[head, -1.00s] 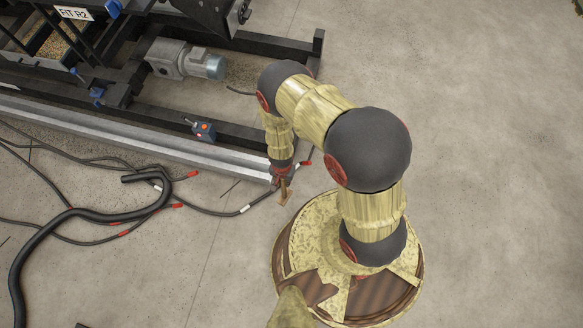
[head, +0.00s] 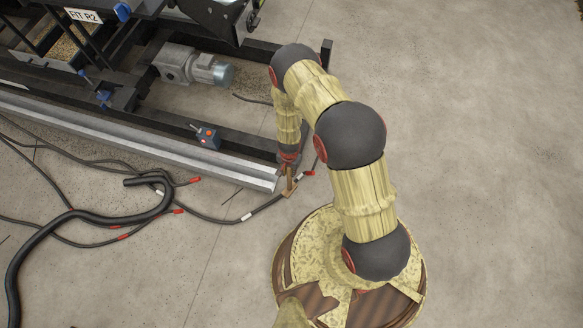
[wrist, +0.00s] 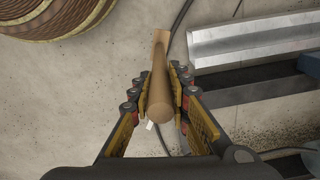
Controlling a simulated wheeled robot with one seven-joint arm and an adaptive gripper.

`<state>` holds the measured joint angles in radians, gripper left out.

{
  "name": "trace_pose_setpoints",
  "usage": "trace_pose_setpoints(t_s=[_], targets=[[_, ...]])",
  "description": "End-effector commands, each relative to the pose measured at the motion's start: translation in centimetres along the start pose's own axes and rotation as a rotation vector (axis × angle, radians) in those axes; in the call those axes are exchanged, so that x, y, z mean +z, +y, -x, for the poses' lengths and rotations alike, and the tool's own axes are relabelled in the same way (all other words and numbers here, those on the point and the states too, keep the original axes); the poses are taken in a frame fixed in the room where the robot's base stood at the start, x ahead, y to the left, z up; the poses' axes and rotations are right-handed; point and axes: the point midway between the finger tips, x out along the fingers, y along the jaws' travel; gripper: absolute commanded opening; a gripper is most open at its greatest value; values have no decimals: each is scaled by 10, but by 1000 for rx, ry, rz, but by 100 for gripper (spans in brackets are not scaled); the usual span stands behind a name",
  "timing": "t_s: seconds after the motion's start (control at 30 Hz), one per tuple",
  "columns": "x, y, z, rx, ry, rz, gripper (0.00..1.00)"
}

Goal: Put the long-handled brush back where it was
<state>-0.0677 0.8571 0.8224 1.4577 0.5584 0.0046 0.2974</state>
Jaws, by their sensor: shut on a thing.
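My gripper (wrist: 161,100) is shut on the brown handle of the long-handled brush (wrist: 160,90). The handle's round end faces the wrist camera and the rest points away toward the floor. In the head view the brush (head: 289,183) shows as a small tan piece below my gripper (head: 287,168), close to the end of the silver rail. The brush head is hard to make out, and I cannot tell whether it touches the floor.
Black cables and a thick hose (head: 60,220) cross the floor at the lower left. The concrete floor at the right (head: 480,150) is clear.

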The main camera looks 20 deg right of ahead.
Motion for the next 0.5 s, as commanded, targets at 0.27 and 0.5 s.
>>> trace_pose_setpoints(t_s=[0.27, 0.5], targets=[[-26, -8, -25, 1, -1, -1, 0], [-44, -13, -47, 1, -1, 0, 0]])
